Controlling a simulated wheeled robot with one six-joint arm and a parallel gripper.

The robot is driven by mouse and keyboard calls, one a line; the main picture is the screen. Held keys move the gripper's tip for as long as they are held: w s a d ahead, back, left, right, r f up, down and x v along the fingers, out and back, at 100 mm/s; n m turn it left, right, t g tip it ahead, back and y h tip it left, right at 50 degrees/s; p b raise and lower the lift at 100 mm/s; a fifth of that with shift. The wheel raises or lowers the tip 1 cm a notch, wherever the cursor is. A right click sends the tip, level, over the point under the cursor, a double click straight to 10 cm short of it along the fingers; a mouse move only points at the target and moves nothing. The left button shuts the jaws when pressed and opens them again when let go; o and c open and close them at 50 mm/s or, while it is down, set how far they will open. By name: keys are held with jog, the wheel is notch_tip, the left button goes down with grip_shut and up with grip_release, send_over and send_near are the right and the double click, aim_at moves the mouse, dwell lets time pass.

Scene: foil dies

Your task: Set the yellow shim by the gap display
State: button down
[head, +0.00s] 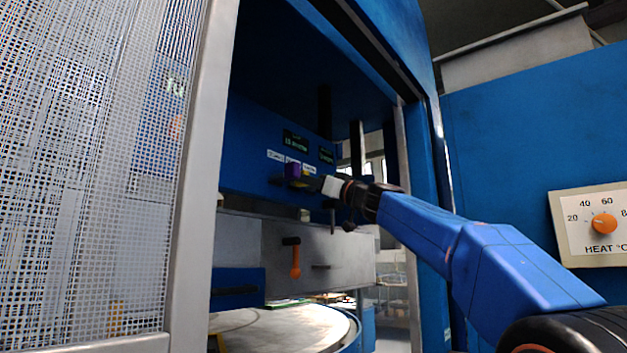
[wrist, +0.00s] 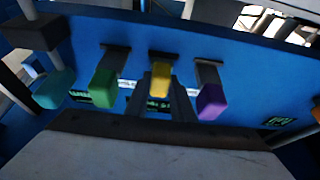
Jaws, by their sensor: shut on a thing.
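The yellow shim (wrist: 160,80) is in the middle of the wrist view, in front of a dark slot on the blue panel. My gripper (wrist: 162,100) is shut on it. In the head view my gripper (head: 312,184) reaches to the panel, with the yellow shim (head: 297,183) at its tip. A green shim (wrist: 103,88) and a purple shim (wrist: 210,101) stand to either side in the wrist view. The purple shim also shows in the head view (head: 292,170). Two dark displays, one (head: 295,141) larger than the other (head: 327,155), sit above; I cannot read which is the gap display.
A teal block (wrist: 54,89) is at the left of the wrist view. A mesh guard (head: 85,170) and grey post flank the opening on the left. An orange handle (head: 295,262) hangs below the panel. A round table (head: 280,328) lies lower down. A heat dial (head: 604,224) is at right.

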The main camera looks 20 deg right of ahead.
jog(key=c, duration=1.5)
grip_release()
jog(key=shift+w, duration=0.1)
jog(key=v, duration=1.7)
jog(key=shift+d+f, duration=0.1)
jog(key=shift+f, duration=0.05)
